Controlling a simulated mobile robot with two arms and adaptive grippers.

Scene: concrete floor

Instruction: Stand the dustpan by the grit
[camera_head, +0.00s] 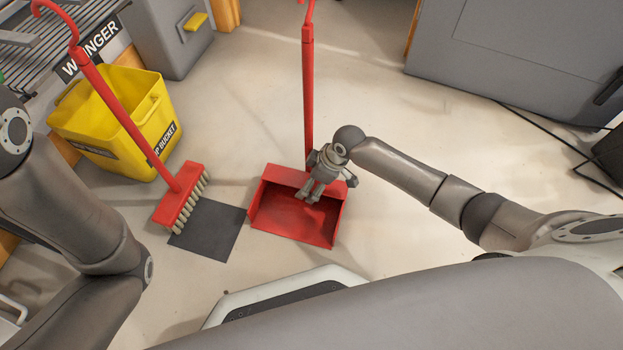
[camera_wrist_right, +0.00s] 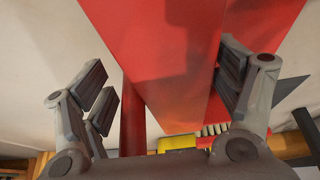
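The red dustpan (camera_head: 295,227) sits on the floor with its open mouth facing me, its long red handle (camera_head: 308,95) rising upright behind the pan. A flat dark grey square (camera_head: 210,229) lies on the floor just left of the pan; no loose grit can be made out on it. My right gripper (camera_head: 314,192) is over the pan, just right of the handle's foot. In the right wrist view its fingers (camera_wrist_right: 165,85) are spread, with the red handle (camera_wrist_right: 133,118) and pan (camera_wrist_right: 165,50) showing between and beyond them; contact cannot be told. My left gripper is out of view.
A red broom (camera_head: 180,205) stands at the square's left edge. Behind it is a yellow mop bucket (camera_head: 150,115) with a wringer. Grey cabinets stand at the back, and a black cable (camera_head: 560,128) lies at right. Floor right of the dustpan is clear.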

